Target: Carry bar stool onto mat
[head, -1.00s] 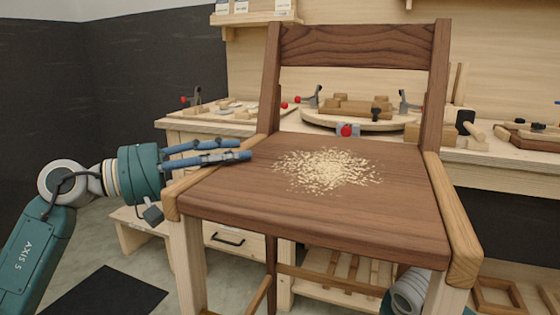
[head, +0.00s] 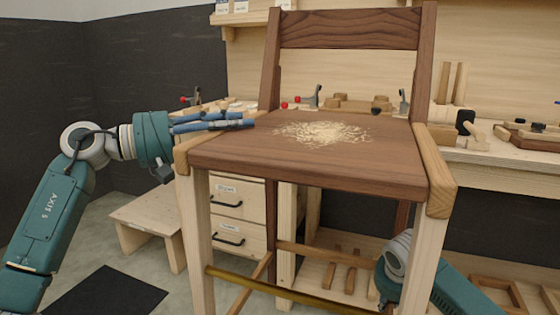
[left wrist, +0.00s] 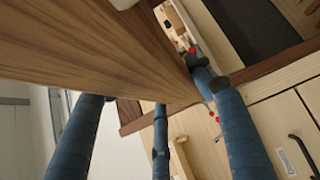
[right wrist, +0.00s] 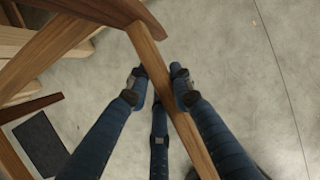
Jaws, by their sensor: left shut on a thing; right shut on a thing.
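The bar stool (head: 310,155) has a dark brown seat and back with pale front legs, and stands upright in the head view. A patch of pale shavings (head: 325,132) lies on its seat. My left gripper (head: 240,119) is shut on the left side of the seat; the left wrist view shows blue fingers around the wooden seat (left wrist: 90,50). My right gripper (right wrist: 157,88) is shut on a narrow wooden bar of the stool (right wrist: 165,85) low down. In the head view its fingers are hidden behind the front right leg. The dark mat (head: 105,292) lies on the floor at lower left.
A workbench (head: 500,153) with tools and wooden parts runs behind the stool. A drawer unit (head: 235,215) and a low wooden step (head: 145,215) stand under and beside it. Grey floor is clear around the mat.

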